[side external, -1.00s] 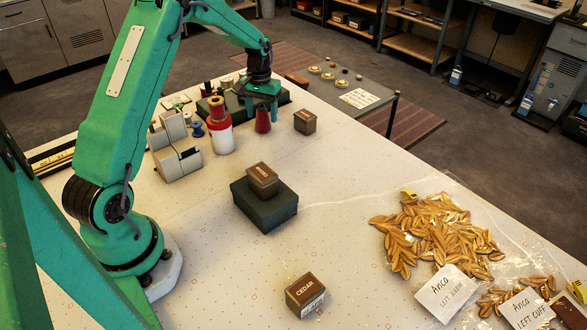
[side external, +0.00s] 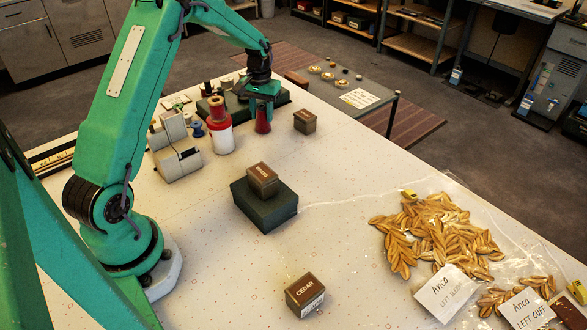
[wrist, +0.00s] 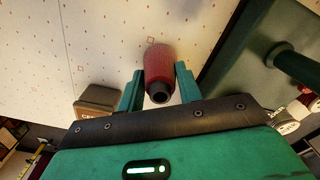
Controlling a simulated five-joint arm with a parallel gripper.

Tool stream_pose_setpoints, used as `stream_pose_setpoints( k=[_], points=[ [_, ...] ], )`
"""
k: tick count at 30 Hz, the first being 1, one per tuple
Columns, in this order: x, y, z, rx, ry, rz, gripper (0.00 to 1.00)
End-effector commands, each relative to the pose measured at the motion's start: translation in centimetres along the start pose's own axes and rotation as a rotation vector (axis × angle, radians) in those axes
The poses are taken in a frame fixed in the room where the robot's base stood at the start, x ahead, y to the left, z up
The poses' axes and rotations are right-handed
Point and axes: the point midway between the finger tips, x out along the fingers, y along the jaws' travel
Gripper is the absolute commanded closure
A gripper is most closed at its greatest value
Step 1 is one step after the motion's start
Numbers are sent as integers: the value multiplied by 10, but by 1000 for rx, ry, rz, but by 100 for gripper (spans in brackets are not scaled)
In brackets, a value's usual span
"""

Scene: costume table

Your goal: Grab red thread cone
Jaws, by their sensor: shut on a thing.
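The red thread cone (side external: 263,125) stands on the patterned table near its far edge. In the wrist view the dark red cone (wrist: 159,64) shows end-on, with its dark hollow tip toward the camera. My gripper (side external: 264,103) is above it with its green fingers down around the cone's upper part. In the wrist view my gripper (wrist: 159,84) has one finger on each side of the cone, shut on it. The fingers hide part of the cone's top in the side view.
A small brown box (side external: 305,121) is to the right.

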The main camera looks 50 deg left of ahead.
Motion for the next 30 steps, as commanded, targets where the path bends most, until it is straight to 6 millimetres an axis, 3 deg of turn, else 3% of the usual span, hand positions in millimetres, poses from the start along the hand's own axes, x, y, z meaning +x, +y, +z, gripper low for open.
stream_pose_setpoints(
  k=[8, 16, 30],
  points=[
    [-10, 0, 0, 0, 2, 0, 89],
    [-44, 0, -1, 0, 5, 0, 89],
    [-90, 68, 47, 4, 1, 0, 89]
  ],
)
